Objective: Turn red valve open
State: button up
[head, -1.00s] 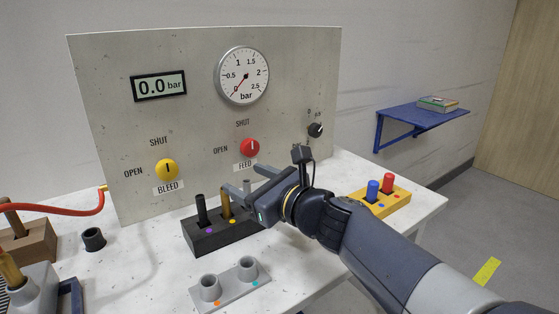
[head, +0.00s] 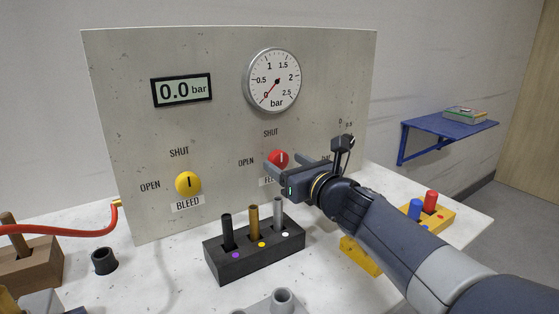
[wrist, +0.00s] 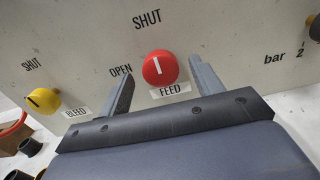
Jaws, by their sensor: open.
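The red FEED valve knob (head: 279,159) is on the grey panel (head: 225,130), with SHUT above it and OPEN to its left. Its white mark is upright, toward SHUT. The knob also shows in the wrist view (wrist: 160,68), between my fingers. My gripper (head: 291,163) is open in front of the knob, one finger to each side in the picture. I cannot tell whether the fingertips reach around the knob; no contact shows. The gripper (wrist: 158,85) is empty. The gauge (head: 273,81) needle is at 0, and the display (head: 182,90) reads 0.0 bar.
The yellow BLEED knob (head: 188,184) is left on the panel. Below stands a black block (head: 228,262) with several pegs. A yellow block (head: 437,215) with blue and red pegs is at the right, partly behind my arm. A red hose (head: 85,232) is at the left.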

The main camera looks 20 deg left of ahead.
aim_at(281, 161)
jog(key=shift+x, duration=1.9)
jog(key=c, duration=0.9)
